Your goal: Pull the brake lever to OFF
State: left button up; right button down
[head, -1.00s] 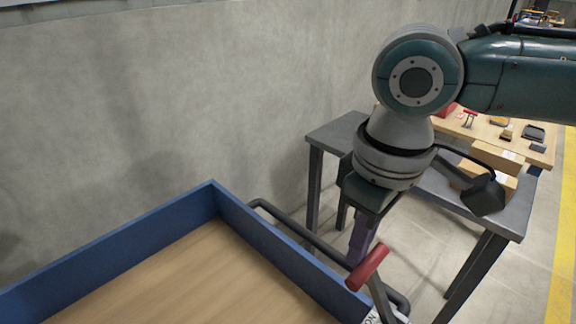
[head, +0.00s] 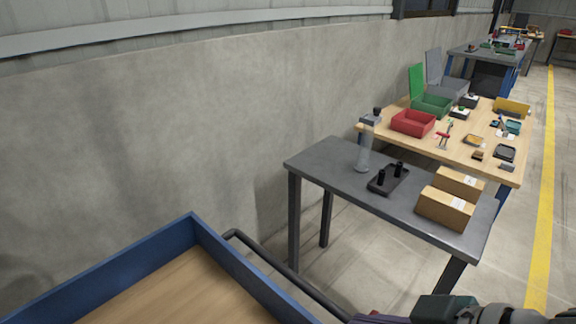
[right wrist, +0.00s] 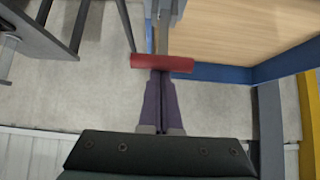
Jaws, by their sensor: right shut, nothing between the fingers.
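The brake lever shows in the right wrist view, with a red grip (right wrist: 162,63) lying crosswise and a grey-brown shaft (right wrist: 162,38) running up from it. The lever is outside the head view. My right gripper (right wrist: 161,78) is shut and empty, with its purple fingertips right at the near side of the red grip. Whether they touch the grip I cannot tell. In the head view only part of my right gripper (head: 372,319) shows at the bottom edge. My left gripper is not in view.
A cart with blue walls (head: 245,268), a wooden deck (head: 165,295) and a dark handle bar (head: 290,272) stands at lower left. Beyond it are a grey table (head: 325,160) with cardboard boxes (head: 445,207), and a wooden workbench. A concrete wall is behind.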

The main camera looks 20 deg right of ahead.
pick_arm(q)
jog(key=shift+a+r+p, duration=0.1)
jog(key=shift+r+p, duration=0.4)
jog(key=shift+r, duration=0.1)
pick_arm(e)
jog(key=s, duration=0.1)
jog(key=s+d+f, duration=0.1)
jog(key=s, duration=0.1)
jog(key=shift+d+f, duration=0.15)
jog(key=shift+f, duration=0.15)
jog(key=shift+s+d+f, duration=0.1)
jog(key=shift+s+f, duration=0.05)
jog(key=shift+f, duration=0.05)
notch_tip(320, 180, up, 4)
jog(key=w+a+p, duration=0.1)
jog(key=w+p, duration=0.1)
jog(key=p, duration=0.2)
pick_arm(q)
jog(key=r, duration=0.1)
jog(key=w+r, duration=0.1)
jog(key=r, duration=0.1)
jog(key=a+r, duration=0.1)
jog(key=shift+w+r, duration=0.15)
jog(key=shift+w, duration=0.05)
pick_arm(e)
jog(key=s+d+r, duration=0.3)
jog(key=s, duration=0.4)
jog(key=shift+s+r, duration=0.15)
jog(key=shift+r, duration=0.25)
